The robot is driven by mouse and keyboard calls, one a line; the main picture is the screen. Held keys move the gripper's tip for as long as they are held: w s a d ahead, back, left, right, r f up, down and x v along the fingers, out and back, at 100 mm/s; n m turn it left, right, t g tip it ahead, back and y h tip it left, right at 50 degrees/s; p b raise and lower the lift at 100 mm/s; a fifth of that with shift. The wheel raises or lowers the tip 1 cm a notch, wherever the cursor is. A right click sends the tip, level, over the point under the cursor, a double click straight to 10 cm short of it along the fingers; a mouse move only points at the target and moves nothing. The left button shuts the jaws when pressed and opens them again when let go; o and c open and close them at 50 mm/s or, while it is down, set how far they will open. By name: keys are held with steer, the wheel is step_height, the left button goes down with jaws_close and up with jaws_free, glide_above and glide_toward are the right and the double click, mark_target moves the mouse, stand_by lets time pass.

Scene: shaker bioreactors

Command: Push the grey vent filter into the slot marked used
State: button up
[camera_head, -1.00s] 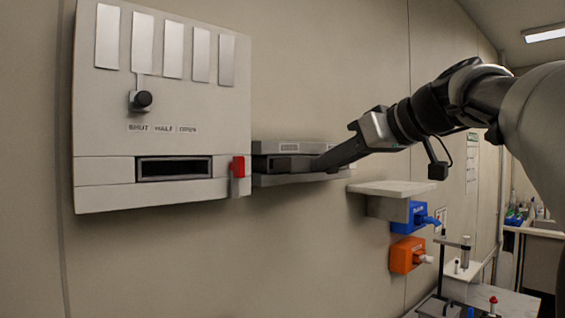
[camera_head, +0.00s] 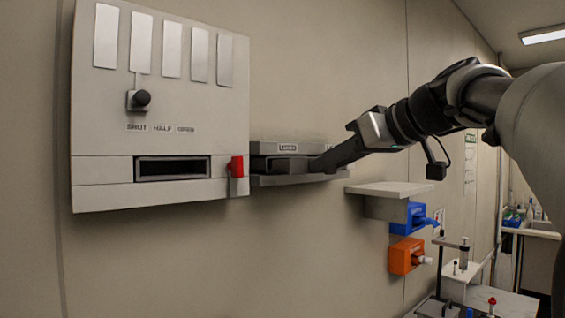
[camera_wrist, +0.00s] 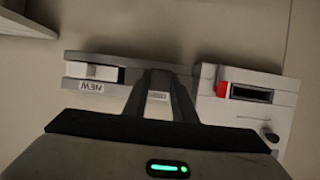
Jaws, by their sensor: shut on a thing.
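The slot holder (camera_head: 262,181) is a grey box on the wall with a slot marked USED. The grey vent filter (camera_head: 287,164) shows as a dark grey block at the mouth of that slot, partly inside it. How deep it sits is hard to tell. My gripper (camera_head: 316,165) is shut on its near end, coming in from the right. In the wrist view the fingers (camera_wrist: 159,92) reach to the holder, with a small pale label showing between them. They hide most of the used slot. The slot marked NEW (camera_wrist: 121,75) beside it holds a white block (camera_wrist: 94,70).
A pale wall panel (camera_head: 215,110) with a dark knob (camera_head: 141,99) and a red tab (camera_head: 237,167) stands close left of the holder. A shelf (camera_head: 390,188) juts out below right, above blue (camera_head: 410,219) and orange (camera_head: 405,255) fixtures.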

mark_target(306, 161)
steer(key=shift+w+a+p, duration=0.1)
steer(key=shift+w+a, duration=0.55)
steer(key=shift+w, duration=0.25)
steer(key=shift+w+a+p, duration=0.1)
steer(key=shift+w+a, duration=0.6)
steer(key=shift+w, duration=0.2)
steer(key=shift+w+a+p, duration=0.1)
steer(key=shift+w+a, duration=0.55)
steer(key=shift+w, duration=0.25)
stand_by(3.7)
steer(key=o, duration=1.2)
steer(key=shift+c, duration=0.2)
steer(key=v, duration=1.7)
steer(key=shift+s+b, duration=0.25)
steer(key=shift+b, duration=0.2)
